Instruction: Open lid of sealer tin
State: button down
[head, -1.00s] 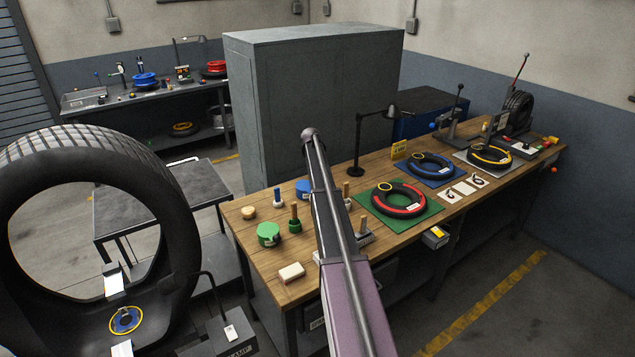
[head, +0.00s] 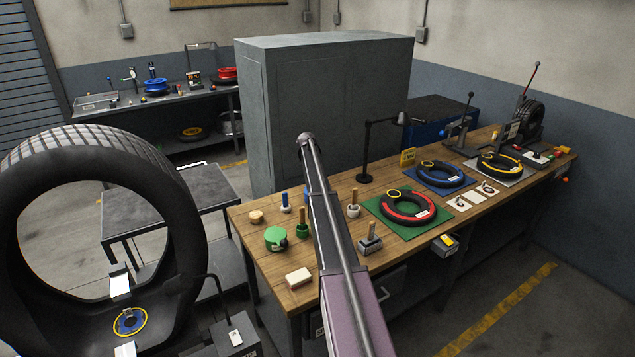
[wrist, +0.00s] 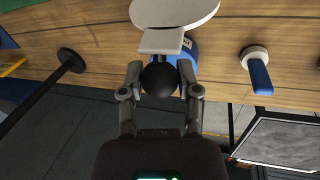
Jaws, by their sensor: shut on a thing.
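In the wrist view my gripper (wrist: 160,88) is shut on a round black knob (wrist: 159,79). The knob sits at the end of a pale grey tab (wrist: 160,42), which meets a pale round lid (wrist: 175,8) cut off by the top edge. The blue sealer tin (wrist: 188,55) shows partly behind the tab and knob, with a small white label. How far the lid is raised from the tin, I cannot tell. In the head view my arm covers the gripper and most of the tin.
On the wooden bench (head: 330,277) stand a green tin (head: 275,238), a green pot with a wooden handle (head: 302,230), a cream block (head: 299,277) and a blue-handled brush (wrist: 258,72). A black lamp (head: 366,150) stands behind. A tyre on a green mat (head: 434,216) lies to the right.

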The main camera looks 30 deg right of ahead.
jog(key=shift+w+a, duration=0.1)
jog(key=shift+c, duration=1.5)
grip_release()
